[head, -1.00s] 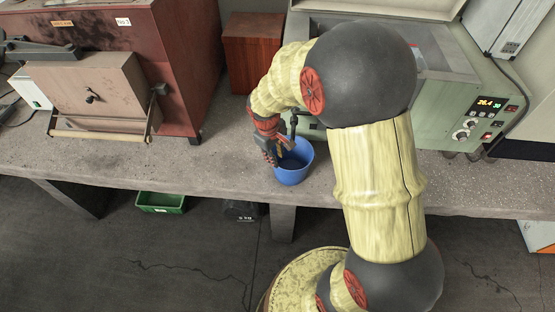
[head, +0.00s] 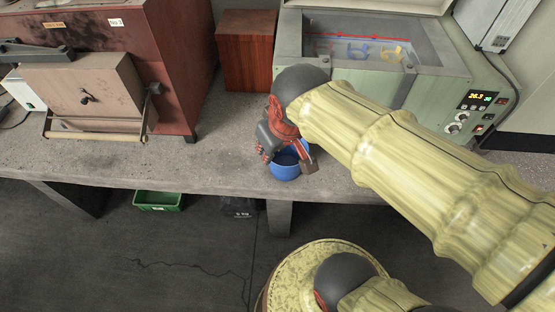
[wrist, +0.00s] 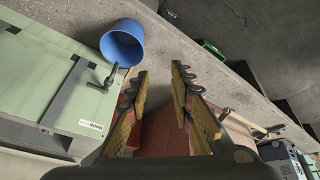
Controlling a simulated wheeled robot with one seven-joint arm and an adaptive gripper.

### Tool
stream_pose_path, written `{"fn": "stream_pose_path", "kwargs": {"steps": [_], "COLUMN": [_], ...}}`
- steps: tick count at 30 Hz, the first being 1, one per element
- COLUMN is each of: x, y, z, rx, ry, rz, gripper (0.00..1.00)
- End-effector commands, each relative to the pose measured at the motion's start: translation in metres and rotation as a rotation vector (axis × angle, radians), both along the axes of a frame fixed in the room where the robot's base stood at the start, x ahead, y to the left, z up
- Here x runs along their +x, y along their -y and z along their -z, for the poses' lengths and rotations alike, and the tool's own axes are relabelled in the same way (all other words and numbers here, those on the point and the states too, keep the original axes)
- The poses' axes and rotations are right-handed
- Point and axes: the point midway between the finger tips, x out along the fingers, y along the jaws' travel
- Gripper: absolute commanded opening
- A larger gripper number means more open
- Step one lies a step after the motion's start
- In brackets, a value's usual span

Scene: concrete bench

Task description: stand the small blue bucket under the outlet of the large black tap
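The small blue bucket (head: 284,172) stands upright on the bench near its front edge, partly hidden by my gripper in the head view. The wrist view shows its open mouth and side (wrist: 122,46). The black tap (wrist: 104,82) on the green bath's front reaches to the bucket's rim in the wrist view. Whether its outlet is over the mouth is not clear; my arm hides the tap in the head view. My gripper (wrist: 160,72) is open and empty, its fingers apart and beside the bucket. It also shows in the head view (head: 287,160), in front of the bucket.
The green bath (head: 425,95) with its lit display stands behind right. A reddish-brown wooden block (head: 246,50) and a rusty furnace (head: 170,60) stand to the left. A green crate (head: 157,201) is on the floor below. The bench (head: 220,160) left of the bucket is clear.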

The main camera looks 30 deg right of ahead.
Motion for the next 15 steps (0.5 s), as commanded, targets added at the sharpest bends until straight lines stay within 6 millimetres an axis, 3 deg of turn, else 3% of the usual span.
{"fn": "stream_pose_path", "kwargs": {"steps": [3, 6, 15], "x": [-0.030, -0.043, -0.050], "y": [-0.010, -0.014, -0.016], "z": [-0.013, -0.016, -0.018], "rx": [0.039, 0.061, 0.073], "ry": [0.058, 0.082, 0.092], "rz": [0.026, 0.037, 0.045], "gripper": [0.23, 0.23, 0.23]}}
